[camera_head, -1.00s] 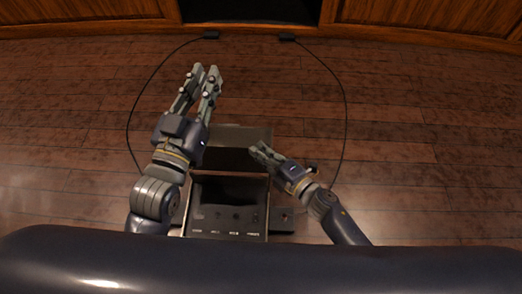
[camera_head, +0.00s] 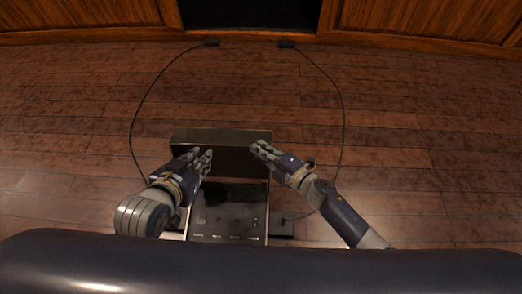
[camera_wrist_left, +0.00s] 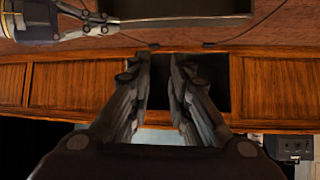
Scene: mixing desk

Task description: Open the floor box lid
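The floor box (camera_head: 200,228) sits in the floor at the lower middle of the head view, its dark interior with small labels showing. Its lid (camera_head: 221,136) stands raised at the far side. My left gripper (camera_head: 199,155) is at the lid's left part, in front of its dark face in the picture; contact cannot be told. In the left wrist view its two fingers (camera_wrist_left: 160,65) are apart with nothing between them. My right gripper (camera_head: 258,149) is at the lid's right end; whether its fingers are open or touch the lid is unclear. The lid's edge also shows in the wrist view (camera_wrist_left: 180,20).
Two black cables curve over the wooden floor (camera_head: 400,130) on both sides of the box, ending at a left plug (camera_head: 212,42) and a right plug (camera_head: 286,44). A wooden cabinet (camera_head: 90,18) with a dark opening stands behind. The floor around the box is otherwise clear.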

